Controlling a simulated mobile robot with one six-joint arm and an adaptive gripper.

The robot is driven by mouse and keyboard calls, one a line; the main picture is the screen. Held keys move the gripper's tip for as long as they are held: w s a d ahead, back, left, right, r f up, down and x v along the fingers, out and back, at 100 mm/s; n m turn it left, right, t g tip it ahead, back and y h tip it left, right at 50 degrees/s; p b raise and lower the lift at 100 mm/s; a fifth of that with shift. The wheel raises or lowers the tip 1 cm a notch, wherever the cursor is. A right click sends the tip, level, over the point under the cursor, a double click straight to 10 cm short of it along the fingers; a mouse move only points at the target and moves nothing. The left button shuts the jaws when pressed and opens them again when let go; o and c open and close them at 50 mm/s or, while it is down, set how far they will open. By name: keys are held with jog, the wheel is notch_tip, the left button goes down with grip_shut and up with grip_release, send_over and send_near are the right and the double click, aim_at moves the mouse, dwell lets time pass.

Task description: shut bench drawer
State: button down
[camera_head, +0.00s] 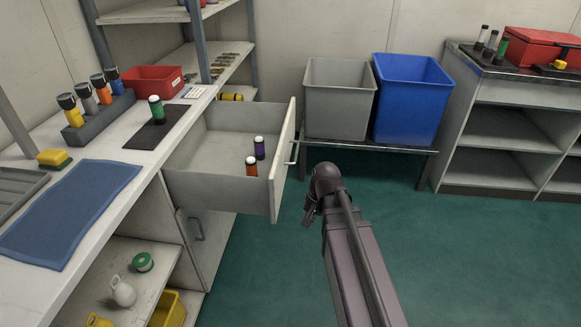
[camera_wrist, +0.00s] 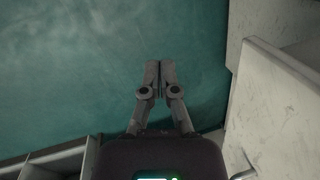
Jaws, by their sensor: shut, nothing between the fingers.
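The bench drawer (camera_head: 220,160) is pulled out from under the bench top in the head view. Its front panel (camera_head: 285,155) faces right and carries a bar handle (camera_head: 295,150). An orange-banded bottle (camera_head: 252,167) and a purple bottle (camera_head: 260,148) stand inside it. My gripper (camera_head: 308,218) is to the right of the drawer front, apart from it. In the wrist view my gripper (camera_wrist: 160,64) has its fingers together with nothing between them, over green floor.
A grey bin (camera_head: 340,100) and a blue bin (camera_head: 410,100) stand on a low rack behind the drawer. The bench top (camera_head: 105,155) holds a blue mat (camera_head: 70,210) and several bottles. A cupboard door with a handle (camera_head: 198,228) is below the drawer. Green floor (camera_head: 460,260) is clear at right.

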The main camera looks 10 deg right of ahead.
jog(key=w+d+r+m+t+y+p, duration=0.1)
jog(key=w+d+r+m+y+p, duration=0.2)
jog(key=w+r+m, duration=0.3)
jog(key=w+d+r+m+t+y+p, duration=0.1)
jog(key=w+d+r+m+y+p, duration=0.2)
jog(key=w+r+m, duration=0.4)
jog(key=w+d+m+p, duration=0.1)
jog(key=d+m, duration=0.1)
jog(key=shift+w+m+t, duration=0.2)
jog(key=shift+m+t, duration=0.1)
jog(key=shift+m, duration=0.1)
jog(key=shift+a, duration=0.1)
jog(key=b, duration=0.7)
send_near(282, 176)
jog(key=a+f, duration=0.1)
jog(key=w+a+f, duration=0.1)
jog(key=f, duration=0.1)
jog(key=a+f, duration=0.1)
jog(key=f, duration=0.1)
jog(key=shift+w+f, duration=0.2)
jog(key=shift+w, duration=0.2)
jog(key=shift+w+a, duration=0.2)
jog(key=shift+a, duration=0.4)
